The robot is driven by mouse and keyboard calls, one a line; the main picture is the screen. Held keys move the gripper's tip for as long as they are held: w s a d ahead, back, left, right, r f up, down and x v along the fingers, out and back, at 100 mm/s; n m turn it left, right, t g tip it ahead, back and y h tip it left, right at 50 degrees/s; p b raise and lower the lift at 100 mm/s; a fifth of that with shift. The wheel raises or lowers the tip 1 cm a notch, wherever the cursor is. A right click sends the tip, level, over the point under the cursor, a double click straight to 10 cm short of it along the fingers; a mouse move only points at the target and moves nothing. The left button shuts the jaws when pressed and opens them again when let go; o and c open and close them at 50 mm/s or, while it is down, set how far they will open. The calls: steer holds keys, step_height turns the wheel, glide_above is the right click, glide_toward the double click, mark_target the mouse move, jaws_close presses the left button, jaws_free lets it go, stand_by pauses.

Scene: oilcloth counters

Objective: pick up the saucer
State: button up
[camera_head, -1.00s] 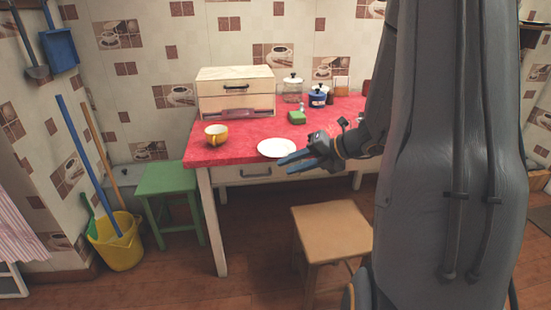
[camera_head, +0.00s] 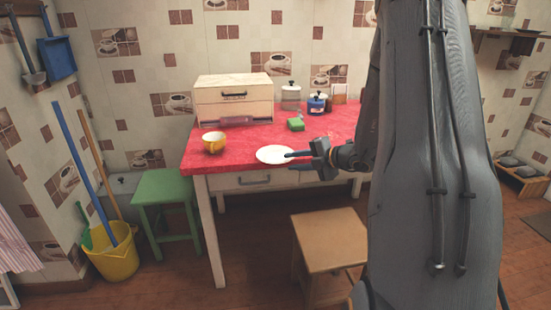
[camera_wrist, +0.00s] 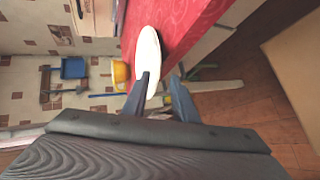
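The white saucer (camera_head: 272,154) lies at the front edge of the red-covered counter. It also shows in the wrist view (camera_wrist: 148,50), seen at a slant. My gripper (camera_head: 289,161) is open at the saucer's right side, its fingers spread. In the head view one finger overlaps the saucer's right rim and the other is lower, in front of the counter edge. In the wrist view the near end of the saucer shows between my gripper's fingers (camera_wrist: 161,75), with the left finger overlapping it. I cannot tell whether either finger touches it.
A yellow cup (camera_head: 214,142) stands left of the saucer on the red counter (camera_head: 240,139). A wooden stool (camera_head: 330,240) and a green stool (camera_head: 166,188) stand below.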

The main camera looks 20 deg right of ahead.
steer(key=shift+w, duration=0.1)
jaws_close()
